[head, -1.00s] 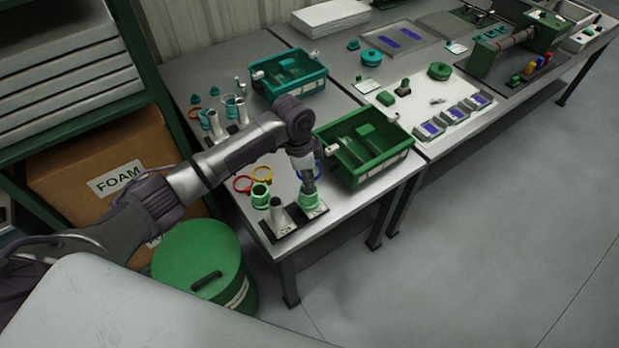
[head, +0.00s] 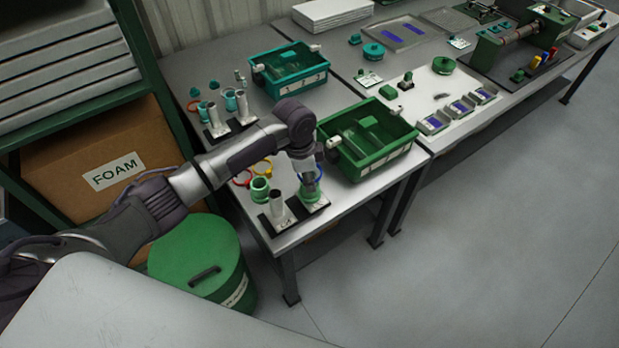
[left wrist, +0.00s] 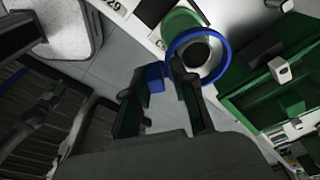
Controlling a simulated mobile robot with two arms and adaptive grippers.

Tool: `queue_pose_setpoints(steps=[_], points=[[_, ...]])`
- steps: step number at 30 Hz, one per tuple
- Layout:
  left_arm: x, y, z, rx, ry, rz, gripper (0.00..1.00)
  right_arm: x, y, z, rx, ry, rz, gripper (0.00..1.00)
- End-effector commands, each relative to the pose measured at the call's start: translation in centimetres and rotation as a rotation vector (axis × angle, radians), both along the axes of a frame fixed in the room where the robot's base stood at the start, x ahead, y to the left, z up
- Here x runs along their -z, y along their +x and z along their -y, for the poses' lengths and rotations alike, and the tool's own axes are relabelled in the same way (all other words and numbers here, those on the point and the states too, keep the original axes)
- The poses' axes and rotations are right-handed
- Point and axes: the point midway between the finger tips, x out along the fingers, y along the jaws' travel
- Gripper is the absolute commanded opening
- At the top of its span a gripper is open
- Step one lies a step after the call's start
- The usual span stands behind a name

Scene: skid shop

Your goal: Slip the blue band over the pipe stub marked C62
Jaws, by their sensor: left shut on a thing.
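My left gripper (head: 309,181) points down over the front end of the near table, its fingers (left wrist: 158,72) shut on the tab of the blue band (left wrist: 228,62). The band also shows in the head view (head: 320,171). In the left wrist view the ring frames the dark round mouth of a pipe stub (left wrist: 203,42). I cannot tell whether it is around the stub or just above it. This stub, with a green collar, is the right one on a black base (head: 292,220). Its label is only partly readable, starting with C. My right gripper is out of view.
A bare stub (head: 277,202) stands left on the same base, with a green cylinder (head: 260,189) behind it. Red (head: 242,178) and yellow (head: 262,168) bands lie nearby. A green bin (head: 375,168) stands close on the right, a teal bin (head: 290,85) farther back.

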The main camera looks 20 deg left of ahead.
Motion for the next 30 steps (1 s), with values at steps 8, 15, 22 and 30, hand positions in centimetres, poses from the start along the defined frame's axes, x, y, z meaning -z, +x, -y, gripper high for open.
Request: queue_pose_setpoints(steps=[8, 15, 22, 30], points=[[-0.08, -0.02, 0.01, 0.0, 0.0, 0.0, 0.09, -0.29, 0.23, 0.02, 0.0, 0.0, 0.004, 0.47], [-0.07, -0.02, 0.03, -0.001, 0.0, 0.0, 0.09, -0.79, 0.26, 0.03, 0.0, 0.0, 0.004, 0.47], [0.02, -0.01, 0.03, 0.0, 0.0, 0.0, 0.09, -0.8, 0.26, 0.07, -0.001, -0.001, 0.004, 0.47], [0.0, -0.01, 0.03, 0.0, 0.0, 0.0, 0.09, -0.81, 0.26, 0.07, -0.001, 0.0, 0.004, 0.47]])
